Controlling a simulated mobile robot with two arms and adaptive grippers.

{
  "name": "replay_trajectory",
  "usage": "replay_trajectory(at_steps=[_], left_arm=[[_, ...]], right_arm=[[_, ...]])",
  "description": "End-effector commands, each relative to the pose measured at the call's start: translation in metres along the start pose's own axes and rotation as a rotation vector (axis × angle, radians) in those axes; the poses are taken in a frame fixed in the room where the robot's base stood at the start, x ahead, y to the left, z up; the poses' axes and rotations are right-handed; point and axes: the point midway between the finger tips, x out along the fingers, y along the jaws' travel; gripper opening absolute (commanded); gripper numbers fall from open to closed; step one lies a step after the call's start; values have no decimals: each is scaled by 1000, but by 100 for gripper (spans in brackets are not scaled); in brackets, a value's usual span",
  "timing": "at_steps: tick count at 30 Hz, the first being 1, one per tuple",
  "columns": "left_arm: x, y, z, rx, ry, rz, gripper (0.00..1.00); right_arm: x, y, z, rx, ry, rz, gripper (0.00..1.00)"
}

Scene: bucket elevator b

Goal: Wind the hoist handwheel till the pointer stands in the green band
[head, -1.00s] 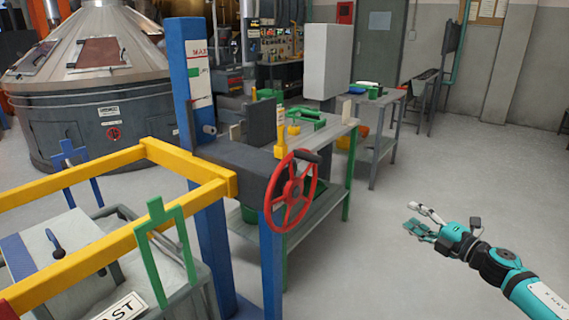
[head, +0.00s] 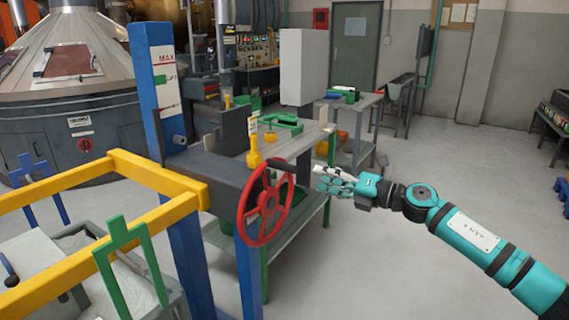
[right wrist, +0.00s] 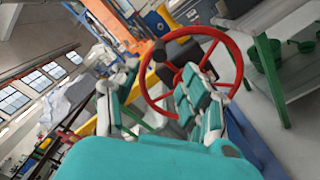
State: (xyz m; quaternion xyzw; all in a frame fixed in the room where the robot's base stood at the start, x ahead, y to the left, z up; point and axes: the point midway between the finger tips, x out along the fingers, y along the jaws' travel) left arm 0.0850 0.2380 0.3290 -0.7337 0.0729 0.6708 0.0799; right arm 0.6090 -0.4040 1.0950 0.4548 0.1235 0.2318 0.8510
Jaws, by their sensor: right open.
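The red handwheel (head: 266,204) stands upright at the end of a dark grey housing (head: 208,172), with a dark crank grip (head: 281,165) at its upper rim. It also shows in the right wrist view (right wrist: 240,62), partly behind my fingers. The blue post (head: 147,90) carries a white scale marked MAX (head: 166,65). A green band (head: 159,82) is on it, and a small red pointer (head: 168,107) appears below that band. My right gripper (head: 322,180) is open and empty, just right of the wheel and apart from it. Its open fingers show in the right wrist view (right wrist: 155,100).
A yellow frame (head: 150,168) with green (head: 133,240) and blue brackets stands at the left. A workbench (head: 310,140) with green and yellow items stands behind the wheel. Floor (head: 400,270) at the right is clear apart from my arm.

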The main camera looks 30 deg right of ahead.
Motion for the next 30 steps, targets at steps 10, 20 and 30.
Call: replay_trajectory(at_steps=[10, 20, 30], left_arm=[[-30, 1, -3, -2, 1, 2, 40], [-40, 3, -5, -3, 2, 4, 40], [-41, 3, -6, -3, 3, 4, 40]], right_arm=[[65, 6, 3, 2, -1, 6, 46], [111, 1, 1, 2, 0, 1, 46], [117, 0, 0, 0, 1, 0, 46]])
